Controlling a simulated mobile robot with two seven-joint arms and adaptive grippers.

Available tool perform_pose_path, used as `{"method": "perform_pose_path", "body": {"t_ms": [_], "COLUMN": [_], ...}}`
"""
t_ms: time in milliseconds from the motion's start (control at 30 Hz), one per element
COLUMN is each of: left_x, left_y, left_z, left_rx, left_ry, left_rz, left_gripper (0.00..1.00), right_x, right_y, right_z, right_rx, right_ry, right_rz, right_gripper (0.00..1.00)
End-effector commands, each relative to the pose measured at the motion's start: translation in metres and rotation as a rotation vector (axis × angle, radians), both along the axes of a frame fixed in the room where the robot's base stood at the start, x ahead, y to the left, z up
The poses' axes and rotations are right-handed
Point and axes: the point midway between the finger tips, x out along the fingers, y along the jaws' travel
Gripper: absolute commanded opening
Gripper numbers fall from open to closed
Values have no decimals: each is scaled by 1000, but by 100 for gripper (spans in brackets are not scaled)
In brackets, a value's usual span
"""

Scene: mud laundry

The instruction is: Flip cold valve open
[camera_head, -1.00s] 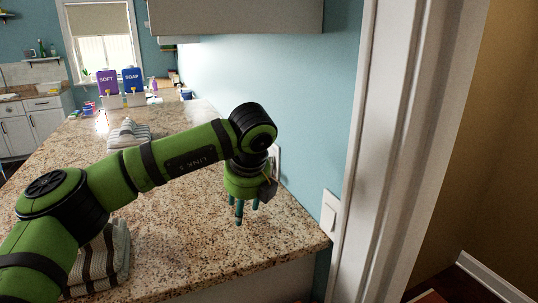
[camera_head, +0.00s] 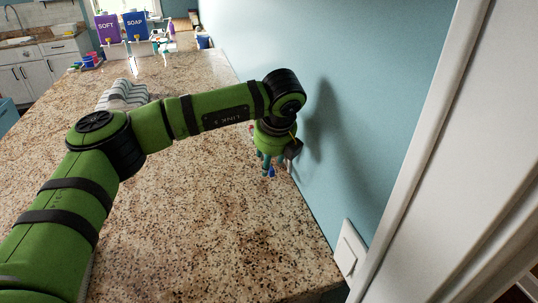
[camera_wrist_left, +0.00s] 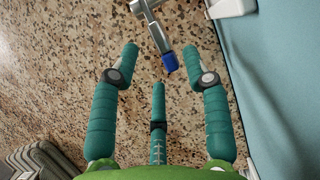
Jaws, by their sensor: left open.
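My left gripper (camera_head: 270,163) hangs fingers-down over the granite counter close to the blue wall. In the left wrist view its three teal fingers (camera_wrist_left: 160,62) are spread open with nothing between them. A metal valve piece with a stem (camera_wrist_left: 154,32) shows just beyond the fingertips, ending in a blue cap or handle (camera_wrist_left: 170,62). The blue end lies in line with the gap between the two outer fingers, nearer the right one; I cannot tell whether they touch. A small blue spot (camera_head: 271,172) shows by the fingertips in the head view. My right gripper is not in view.
The granite counter (camera_head: 190,230) is mostly clear in front. A striped folded towel (camera_head: 122,95) lies behind my arm. Purple (camera_head: 108,30) and blue (camera_head: 136,27) soap dispensers stand at the back. The wall (camera_head: 330,100) and a switch plate (camera_head: 349,250) bound the right side.

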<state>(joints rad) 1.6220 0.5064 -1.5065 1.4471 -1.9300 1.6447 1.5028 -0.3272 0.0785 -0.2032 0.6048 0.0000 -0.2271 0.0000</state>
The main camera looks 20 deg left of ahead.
Motion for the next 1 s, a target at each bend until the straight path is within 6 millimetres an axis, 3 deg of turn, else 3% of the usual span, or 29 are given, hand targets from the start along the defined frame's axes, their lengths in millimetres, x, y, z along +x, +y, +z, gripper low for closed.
{"method": "perform_pose_path", "body": {"t_ms": [33, 300, 500, 533, 633, 1000], "left_x": [2, 8, 8, 8, 8, 11], "left_y": [2, 6, 5, 5, 5, 7], "left_z": [-3, -23, -24, -24, -24, -21], "left_rx": [0, 0, 1, 1, 0, -39], "left_ry": [2, 0, -1, -1, -1, 58], "left_rz": [2, 0, 0, 0, 0, 8], "left_gripper": [47, 47, 47, 39, 0, 0], "right_x": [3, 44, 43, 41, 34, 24], "right_y": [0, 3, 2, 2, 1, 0], "right_z": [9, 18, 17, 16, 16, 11], "right_rx": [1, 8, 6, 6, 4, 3], "right_ry": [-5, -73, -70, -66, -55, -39], "right_rz": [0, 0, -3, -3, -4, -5], "right_gripper": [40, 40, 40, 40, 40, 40]}}
